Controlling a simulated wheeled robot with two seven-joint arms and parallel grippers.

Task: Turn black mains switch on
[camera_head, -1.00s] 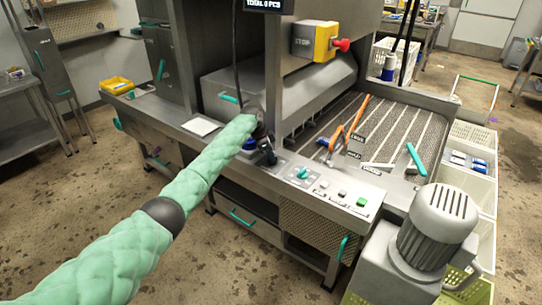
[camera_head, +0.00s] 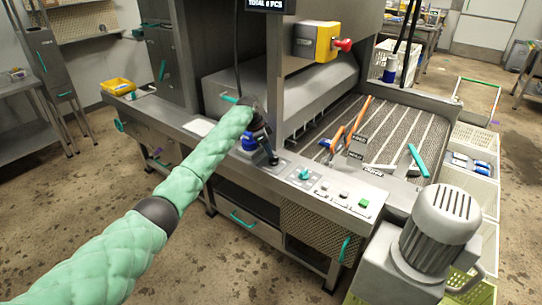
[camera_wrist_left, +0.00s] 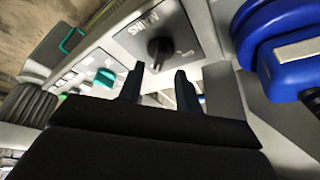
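The black mains switch (camera_wrist_left: 160,50) is a round knob on a grey plate marked MAINS (camera_wrist_left: 143,27) in the left wrist view. My left gripper (camera_wrist_left: 158,84) is open, with its two dark fingers apart and nothing between them. The knob lies just beyond the fingertips, roughly in line with the gap, and looks untouched. In the head view my left gripper (camera_head: 270,157) is over the front control ledge, left of the teal knob; there I cannot tell the black switch from the dark fingers. My right gripper is not in view.
A blue part (camera_wrist_left: 285,38) is close beside the gripper. On the ledge are a teal knob (camera_head: 304,174) and push buttons, one green (camera_head: 364,203). A yellow box with a red stop button (camera_head: 343,45) hangs above. A grey motor (camera_head: 440,225) stands at the right.

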